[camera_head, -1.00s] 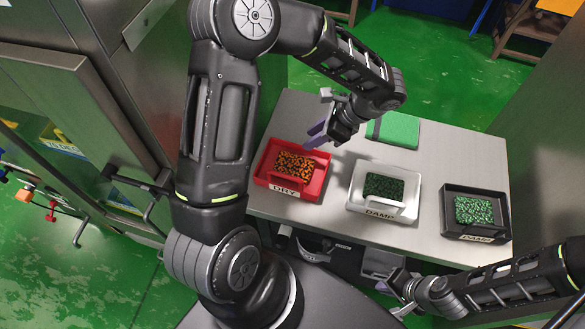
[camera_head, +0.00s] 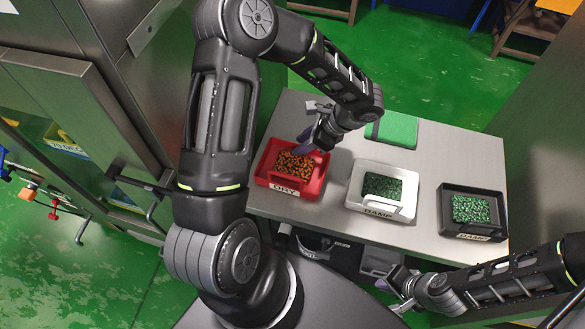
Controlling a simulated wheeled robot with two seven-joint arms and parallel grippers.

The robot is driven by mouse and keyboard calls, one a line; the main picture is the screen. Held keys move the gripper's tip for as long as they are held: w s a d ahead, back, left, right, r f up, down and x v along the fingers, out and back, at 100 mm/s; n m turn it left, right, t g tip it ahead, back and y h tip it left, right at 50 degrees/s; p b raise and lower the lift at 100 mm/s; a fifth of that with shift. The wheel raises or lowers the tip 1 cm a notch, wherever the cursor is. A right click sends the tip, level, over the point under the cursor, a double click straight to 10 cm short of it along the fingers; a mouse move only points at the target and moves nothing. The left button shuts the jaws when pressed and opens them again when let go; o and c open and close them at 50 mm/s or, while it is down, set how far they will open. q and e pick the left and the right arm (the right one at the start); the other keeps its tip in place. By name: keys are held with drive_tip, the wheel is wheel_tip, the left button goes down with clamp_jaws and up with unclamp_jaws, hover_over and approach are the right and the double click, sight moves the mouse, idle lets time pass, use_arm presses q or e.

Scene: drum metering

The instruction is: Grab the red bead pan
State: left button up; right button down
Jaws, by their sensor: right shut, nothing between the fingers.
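The red bead pan (camera_head: 263,172), labelled DRY, stands on the grey table at the left and holds orange and black beads (camera_head: 296,165). My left gripper (camera_head: 307,141) is above the pan's back right part, with its fingers pointing down to the left over the beads. I cannot tell its finger gap, nor whether it touches the pan; its wrist hides part of the back right rim. My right gripper (camera_head: 390,287) is low in front of the table, shut and empty, away from the pan.
A white pan (camera_head: 409,193) labelled DAMP and a black pan (camera_head: 447,210) labelled DAMP, both with green beads, stand to the right. A green flat item (camera_head: 400,130) lies at the table's back. The table's back right (camera_head: 460,150) is clear. A metal cabinet (camera_head: 100,130) stands at left.

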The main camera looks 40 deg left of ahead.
use_arm(q)
drive_tip(key=shift+c, duration=0.2)
clamp_jaws()
idle(1.4)
